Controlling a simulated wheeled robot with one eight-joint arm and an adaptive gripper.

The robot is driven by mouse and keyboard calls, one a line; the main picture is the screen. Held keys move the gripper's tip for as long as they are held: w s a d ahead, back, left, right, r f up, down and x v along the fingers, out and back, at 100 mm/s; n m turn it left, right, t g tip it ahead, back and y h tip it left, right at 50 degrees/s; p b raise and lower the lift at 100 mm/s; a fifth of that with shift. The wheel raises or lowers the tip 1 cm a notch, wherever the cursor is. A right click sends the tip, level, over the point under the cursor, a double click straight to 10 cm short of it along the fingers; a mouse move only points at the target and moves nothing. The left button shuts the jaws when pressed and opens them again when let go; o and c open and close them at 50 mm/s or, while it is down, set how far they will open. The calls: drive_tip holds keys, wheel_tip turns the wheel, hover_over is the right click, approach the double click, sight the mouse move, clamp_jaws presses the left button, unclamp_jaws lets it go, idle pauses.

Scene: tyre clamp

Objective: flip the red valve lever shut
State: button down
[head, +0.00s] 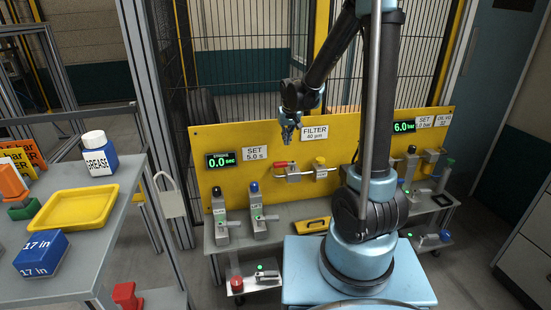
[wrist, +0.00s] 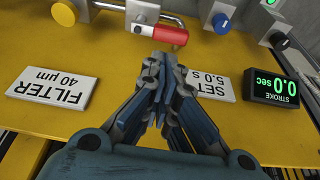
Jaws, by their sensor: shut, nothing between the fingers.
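The red valve lever (head: 281,164) is on a metal valve on a pipe fixed to the yellow panel (head: 225,139). In the head view its red grip lies roughly level, pointing left, along the pipe. In the wrist view the red lever (wrist: 166,35) lies across the top middle, just beyond my fingertips. My gripper (head: 288,138) is shut and empty, above the lever in the head view with a visible gap between them. In the wrist view the fingers of my gripper (wrist: 160,62) meet and point at the lever. The exact depth between them is unclear.
A yellow knob (head: 321,173) sits right of the lever. FILTER (head: 314,132) and SET (head: 255,153) plates and a stroke display (head: 221,161) are on the panel. Clamps with blue (head: 254,187) and black knobs stand below. A table with a yellow tray (head: 45,223) is at left.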

sight(284, 166)
drive_tip(key=w+a+f, duration=0.3)
drive_tip(key=a, duration=0.1)
drive_tip(key=shift+a+f, duration=0.15)
drive_tip(key=shift+f, duration=0.1)
drive_tip(key=shift+w+f, duration=0.1)
drive_tip(key=x, duration=0.9)
drive_tip(key=shift+w+f, duration=0.25)
drive_tip(key=shift+f, duration=0.05)
drive_tip(key=shift+a, duration=0.25)
